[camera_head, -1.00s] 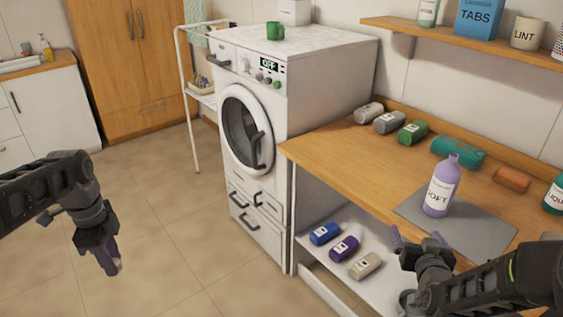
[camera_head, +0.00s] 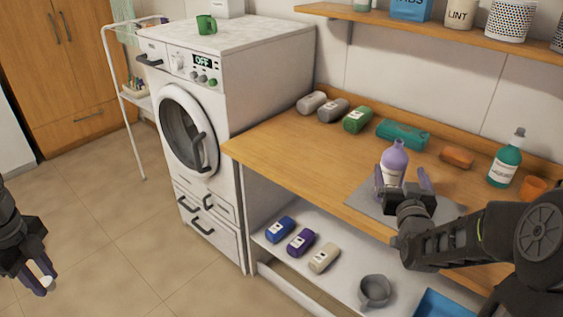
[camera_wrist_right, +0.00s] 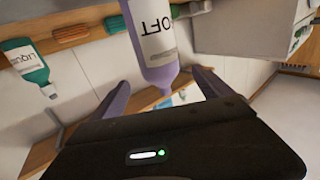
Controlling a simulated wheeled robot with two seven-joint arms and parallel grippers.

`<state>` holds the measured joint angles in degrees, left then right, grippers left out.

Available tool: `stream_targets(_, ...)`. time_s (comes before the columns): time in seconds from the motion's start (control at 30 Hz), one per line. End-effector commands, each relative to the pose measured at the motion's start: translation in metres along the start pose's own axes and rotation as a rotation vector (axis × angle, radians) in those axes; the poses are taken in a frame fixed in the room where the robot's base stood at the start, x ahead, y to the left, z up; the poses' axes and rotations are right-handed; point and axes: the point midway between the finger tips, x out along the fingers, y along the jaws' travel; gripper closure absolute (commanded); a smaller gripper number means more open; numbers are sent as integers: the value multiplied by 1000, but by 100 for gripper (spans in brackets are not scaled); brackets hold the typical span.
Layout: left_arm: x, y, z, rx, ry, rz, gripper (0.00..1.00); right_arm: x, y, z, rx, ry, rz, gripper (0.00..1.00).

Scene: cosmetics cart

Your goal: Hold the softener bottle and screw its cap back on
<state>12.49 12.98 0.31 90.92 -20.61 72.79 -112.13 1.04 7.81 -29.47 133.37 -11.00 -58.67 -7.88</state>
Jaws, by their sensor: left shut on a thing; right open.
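The lilac softener bottle (camera_head: 395,165) stands upright and without a cap on the grey mat (camera_head: 360,200) on the wooden counter. It also shows in the right wrist view (camera_wrist_right: 155,45), with part of its label. My right gripper (camera_head: 403,180) is open, close in front of the bottle, its fingers towards either side of it. My left gripper (camera_head: 42,283) is low at the far left over the floor, shut on a small white cap (camera_head: 46,281), mostly hidden by the fingers.
A teal rolled item (camera_head: 402,134) lies behind. Several small bottles and a grey mug (camera_head: 374,290) are on the lower shelf.

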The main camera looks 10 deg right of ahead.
Motion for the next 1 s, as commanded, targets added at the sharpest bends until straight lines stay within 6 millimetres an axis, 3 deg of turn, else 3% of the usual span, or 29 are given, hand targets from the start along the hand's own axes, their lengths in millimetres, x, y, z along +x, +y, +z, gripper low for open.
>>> stream_targets(0.3,-14,0,0,-1,0,0,100,46,0,-1,-1,-1,0,10)
stream_targets(0.73,-16,0,0,-1,0,0,100,52,0,0,0,-1,0,10)
stream_targets(1.0,-34,0,0,-1,0,0,100,84,0,-1,-2,-2,0,10)
